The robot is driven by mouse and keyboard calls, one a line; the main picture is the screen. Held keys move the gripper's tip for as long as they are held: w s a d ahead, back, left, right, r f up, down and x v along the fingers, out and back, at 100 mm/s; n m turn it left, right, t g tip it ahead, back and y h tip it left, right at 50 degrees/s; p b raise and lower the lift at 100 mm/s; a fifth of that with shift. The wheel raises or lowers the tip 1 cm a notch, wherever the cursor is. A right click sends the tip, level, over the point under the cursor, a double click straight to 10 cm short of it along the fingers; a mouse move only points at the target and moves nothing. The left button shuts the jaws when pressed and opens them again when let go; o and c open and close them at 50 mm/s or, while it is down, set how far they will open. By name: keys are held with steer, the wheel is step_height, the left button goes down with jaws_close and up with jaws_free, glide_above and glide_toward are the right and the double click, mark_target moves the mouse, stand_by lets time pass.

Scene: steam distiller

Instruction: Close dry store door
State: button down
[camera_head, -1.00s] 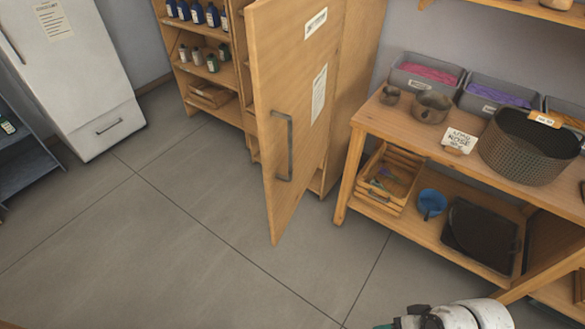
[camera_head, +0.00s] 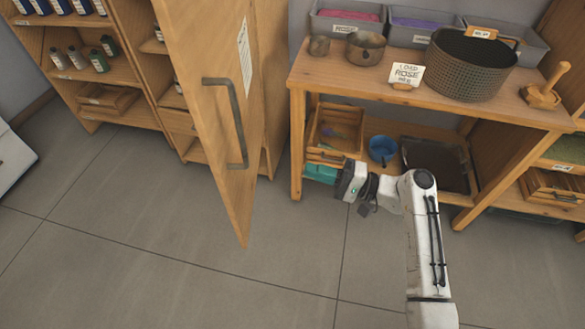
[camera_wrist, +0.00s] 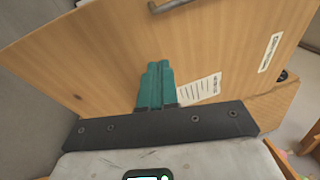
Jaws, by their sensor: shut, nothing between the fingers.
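The dry store door (camera_head: 209,115) is a tall wooden panel standing open, swung out from its cabinet toward me. It has a dark bar handle (camera_head: 240,122) and a paper sheet on its face. In the wrist view the door (camera_wrist: 115,50) fills most of the picture, with the handle (camera_wrist: 168,5) at the top edge and the sheet (camera_wrist: 200,89) near the fingers. My gripper's teal fingers (camera_wrist: 155,84) are together and empty, pointing at the door's face; contact cannot be told. In the head view my gripper (camera_head: 322,173) is right of the door, beside the bench leg.
Cabinet shelves (camera_head: 85,72) with several bottles stand left of the door. A wooden workbench (camera_head: 450,100) with a dark mesh basket (camera_head: 457,64) stands to the right; a crate and blue pot (camera_head: 382,150) sit on its lower shelf. The grey floor in front is clear.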

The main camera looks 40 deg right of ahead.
steer(key=w+a+r+p, duration=0.2)
steer(key=w+a, duration=0.5)
steer(key=a, duration=0.2)
steer(key=shift+w, duration=0.3)
